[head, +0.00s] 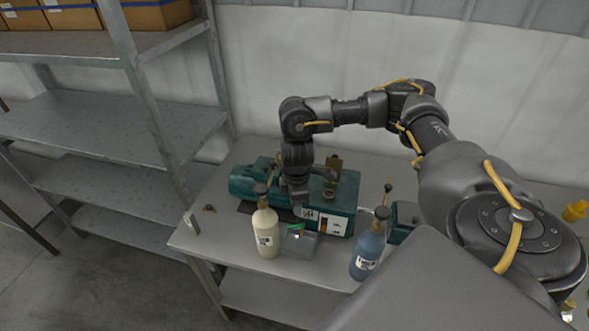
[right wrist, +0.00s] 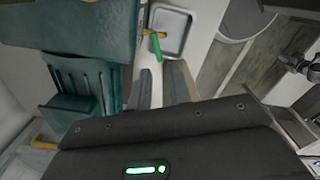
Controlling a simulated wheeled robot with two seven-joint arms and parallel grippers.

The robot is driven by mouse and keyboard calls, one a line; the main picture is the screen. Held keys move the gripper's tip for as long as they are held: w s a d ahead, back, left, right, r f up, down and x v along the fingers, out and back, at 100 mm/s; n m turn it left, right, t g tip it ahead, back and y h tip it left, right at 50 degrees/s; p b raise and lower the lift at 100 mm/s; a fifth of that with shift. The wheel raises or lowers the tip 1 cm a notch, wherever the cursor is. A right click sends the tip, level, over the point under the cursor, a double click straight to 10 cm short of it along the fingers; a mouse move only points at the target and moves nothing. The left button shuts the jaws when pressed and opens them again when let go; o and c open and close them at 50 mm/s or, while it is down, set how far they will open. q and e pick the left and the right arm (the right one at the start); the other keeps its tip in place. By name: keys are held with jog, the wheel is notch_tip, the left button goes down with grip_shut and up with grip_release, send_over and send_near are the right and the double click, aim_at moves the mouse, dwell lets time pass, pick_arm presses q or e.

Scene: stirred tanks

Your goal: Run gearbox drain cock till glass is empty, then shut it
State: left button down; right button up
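The teal gearbox (head: 245,183) lies on the grey table, with a pale front panel (head: 337,224) at its right end. The sight glass's level is too small to read. The drain cock's green lever (head: 296,227) shows just above a shallow grey tray (head: 301,245). In the right wrist view the green lever (right wrist: 157,48) extends from a brass stem over the tray (right wrist: 174,38). My right gripper (right wrist: 160,78) has its two fingers apart, with the lever's end just ahead of the gap; contact is not visible. My left gripper is not in view.
A cream bottle (head: 267,233) stands left of the tray and a blue bottle (head: 368,252) to its right, both close to my arm's working space. A metal shelf rack (head: 105,128) stands at the left. The table's front left corner is mostly clear.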

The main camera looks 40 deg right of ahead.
aim_at(295, 226)
jog(key=f, duration=0.5)
jog(key=w+f+b, duration=0.1)
jog(key=f, duration=0.2)
jog(key=shift+s+f, duration=0.2)
jog(key=shift+f, duration=0.35)
jog(key=shift+w+f, duration=0.2)
jog(key=shift+f, duration=0.1)
grip_shut()
